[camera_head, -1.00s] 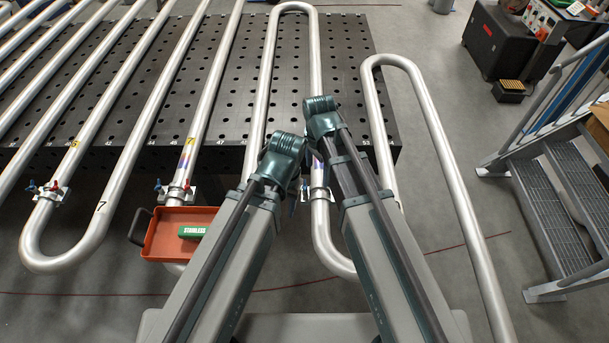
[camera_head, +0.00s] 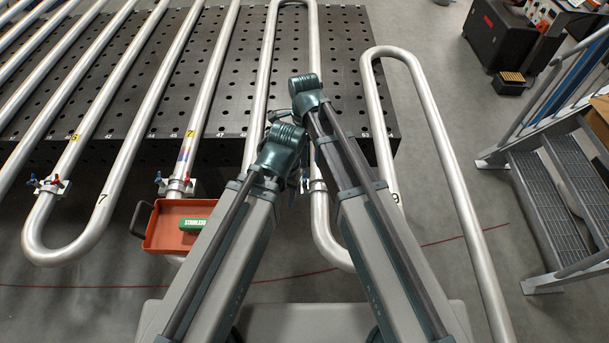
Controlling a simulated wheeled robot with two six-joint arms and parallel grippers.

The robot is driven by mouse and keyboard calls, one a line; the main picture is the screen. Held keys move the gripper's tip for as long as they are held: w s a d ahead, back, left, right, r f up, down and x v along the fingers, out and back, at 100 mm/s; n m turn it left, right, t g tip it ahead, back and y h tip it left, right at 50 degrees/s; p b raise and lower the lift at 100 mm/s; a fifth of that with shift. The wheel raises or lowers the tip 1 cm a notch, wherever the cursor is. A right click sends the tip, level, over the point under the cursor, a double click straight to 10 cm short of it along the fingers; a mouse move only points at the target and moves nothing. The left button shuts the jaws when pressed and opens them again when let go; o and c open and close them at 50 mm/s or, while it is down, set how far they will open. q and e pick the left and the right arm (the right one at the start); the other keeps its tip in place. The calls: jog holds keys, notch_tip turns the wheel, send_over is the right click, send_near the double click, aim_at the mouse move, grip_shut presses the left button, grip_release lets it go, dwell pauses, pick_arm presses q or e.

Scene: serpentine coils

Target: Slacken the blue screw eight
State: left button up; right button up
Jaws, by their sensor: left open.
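A clamp (camera_head: 176,188) on the pipe just above the red tray carries a small blue screw (camera_head: 158,177) at its left and a red one at its right. No number eight is readable beside it; the tray and my left arm hide the bend below. Another clamp (camera_head: 49,185) at the far left also has a red and a blue screw. A third clamp, between my arms, is mostly hidden. My left gripper (camera_head: 293,190) shows only as a small dark part behind my left arm, open, well right of the blue screw. My right gripper is hidden behind my arms.
Metal stairs (camera_head: 540,190) stand at right.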

aim_at(305, 178)
notch_tip(305, 178, down, 12)
jog(key=b, duration=1.1)
jog(key=shift+f+b, duration=0.25)
jog(key=shift+b, duration=0.15)
jog(key=c, duration=1.4)
